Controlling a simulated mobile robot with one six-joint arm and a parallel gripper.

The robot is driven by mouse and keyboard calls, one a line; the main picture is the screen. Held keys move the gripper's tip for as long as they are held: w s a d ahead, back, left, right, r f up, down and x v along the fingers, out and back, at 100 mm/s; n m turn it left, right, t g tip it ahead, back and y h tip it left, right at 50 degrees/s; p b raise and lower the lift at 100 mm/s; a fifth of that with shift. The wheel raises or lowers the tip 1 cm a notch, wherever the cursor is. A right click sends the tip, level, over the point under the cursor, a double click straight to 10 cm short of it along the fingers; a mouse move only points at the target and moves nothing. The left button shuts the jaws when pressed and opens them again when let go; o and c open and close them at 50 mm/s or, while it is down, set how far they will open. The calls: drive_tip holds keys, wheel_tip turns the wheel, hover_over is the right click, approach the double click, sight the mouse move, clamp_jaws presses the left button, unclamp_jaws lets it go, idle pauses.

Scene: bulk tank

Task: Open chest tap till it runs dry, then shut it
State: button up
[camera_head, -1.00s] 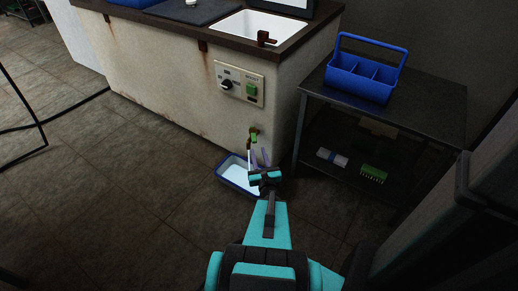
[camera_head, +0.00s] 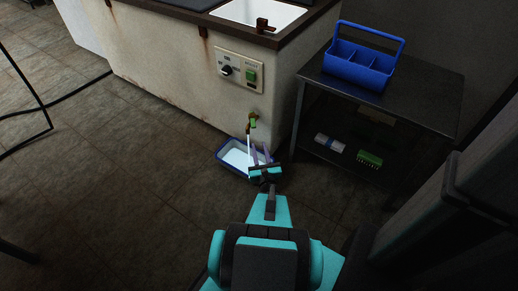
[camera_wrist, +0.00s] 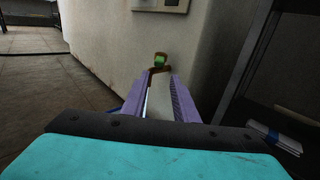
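The chest tap (camera_head: 252,121) has a brass body and a green handle, low on the chest's (camera_head: 165,60) rusty white wall. A thin white stream (camera_head: 248,142) runs from it down into a blue tray (camera_head: 221,158) on the floor, which looks white inside. My gripper (camera_head: 261,150) is in front of the tap, over the tray's right part, apart from the tap. In the wrist view its two purple fingers (camera_wrist: 157,92) are spread with nothing gripped. The green handle (camera_wrist: 160,58) shows beyond the fingertips, and the stream shows between the fingers.
A control panel (camera_head: 239,71) with a dark knob and green switch is above the tap. A dark metal table (camera_head: 425,90) stands close on the right, bearing a blue caddy (camera_head: 357,71). A green brush (camera_head: 369,159) lies on its lower shelf.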

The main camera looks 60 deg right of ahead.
drive_tip(key=c, duration=0.7)
drive_tip(key=shift+r+n, duration=0.15)
drive_tip(key=shift+n, duration=0.35)
drive_tip(key=w+a+f+n+t+y, duration=0.1)
drive_tip(key=w+a+n+y, duration=0.3)
drive_tip(key=n, duration=0.5)
drive_tip(key=w+a+f+n+y+b, duration=0.1)
drive_tip(key=w+n+y, duration=0.2)
drive_tip(key=n+y, duration=0.55)
drive_tip(key=w+a+f+n+t+y, duration=0.1)
drive_tip(key=w+a+n+y, duration=0.25)
drive_tip(key=n, duration=0.65)
drive_tip(key=s+d+r+n+g+b, duration=0.2)
drive_tip(key=s+d+n+g, duration=0.5)
drive_tip(key=d, duration=0.6)
drive_tip(key=s+d+r+h+b, duration=0.2)
drive_tip(key=s+d+r, duration=0.3)
drive_tip(key=d+r, duration=0.5)
drive_tip(key=shift+s+d+r+n+h, duration=0.25)
drive_tip(key=shift+s+d+n+h, duration=0.2)
drive_tip(key=shift+d, duration=0.15)
